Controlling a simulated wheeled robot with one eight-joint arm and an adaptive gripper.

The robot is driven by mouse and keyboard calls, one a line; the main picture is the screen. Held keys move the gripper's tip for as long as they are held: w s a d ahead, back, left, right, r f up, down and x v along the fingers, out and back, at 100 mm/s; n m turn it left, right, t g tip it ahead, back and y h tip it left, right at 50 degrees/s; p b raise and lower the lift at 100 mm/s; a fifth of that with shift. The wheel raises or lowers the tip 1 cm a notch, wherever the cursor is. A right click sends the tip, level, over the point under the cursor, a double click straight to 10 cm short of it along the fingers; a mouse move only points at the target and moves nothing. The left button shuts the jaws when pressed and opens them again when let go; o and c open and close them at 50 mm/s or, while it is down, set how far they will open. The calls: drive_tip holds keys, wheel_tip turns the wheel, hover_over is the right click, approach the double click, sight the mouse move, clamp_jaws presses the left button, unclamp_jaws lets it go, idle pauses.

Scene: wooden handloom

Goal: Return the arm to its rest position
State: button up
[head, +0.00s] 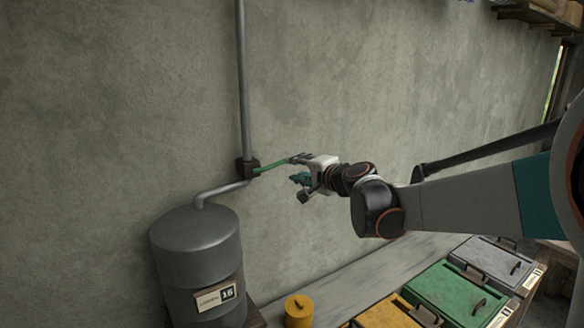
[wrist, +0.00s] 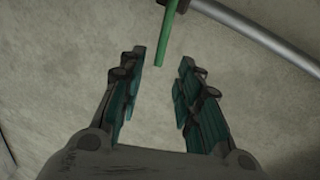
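My gripper (head: 298,168) is at the end of my outstretched arm, in front of the grey wall in the head view. In the wrist view my gripper (wrist: 158,82) has its two teal-padded fingers apart with nothing between them. A green lever (head: 272,166) sticks out from a dark valve block (head: 248,167) on the pipe. In the head view the lever's end is close to the upper finger. In the wrist view the lever (wrist: 169,30) lies just beyond the fingertips; I cannot tell whether a finger touches it.
A grey vertical pipe (head: 242,80) runs down the wall to the valve. A grey tank (head: 195,250) with a label stands below at the left. A yellow canister (head: 299,309) and lidded yellow, green (head: 452,296) and grey (head: 492,259) bins stand below my arm. A shelf (head: 540,14) is at upper right.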

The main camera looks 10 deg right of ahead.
drive_tip(key=shift+s+d, duration=0.15)
drive_tip(key=shift+s, duration=0.25)
drive_tip(key=s+a+f+n+g+b, duration=0.1)
drive_tip(key=s+f+n+b, duration=0.2)
drive_tip(key=s, duration=0.4)
drive_tip(key=s+a+f+n+g+h+b, duration=0.1)
drive_tip(key=s+f+n+g+b, duration=0.1)
drive_tip(key=s+f, duration=0.45)
drive_tip(key=s+a+f+n+g+b, duration=0.1)
drive_tip(key=s+f+n+b, duration=0.2)
drive_tip(key=s, duration=0.4)
drive_tip(key=s+d+f+n+g+h+b, duration=0.2)
drive_tip(key=s+d+f+b, duration=0.1)
drive_tip(key=s+f, duration=0.5)
drive_tip(key=s+d+f+n+g+h+b, duration=0.1)
drive_tip(key=s+d+f+n+h+b, duration=0.1)
drive_tip(key=s+f, duration=0.6)
drive_tip(key=shift+s+d+f+g+h+b, duration=0.35)
drive_tip(key=shift+s+d+b, duration=0.4)
drive_tip(key=shift+s, duration=0.35)
idle(1.8)
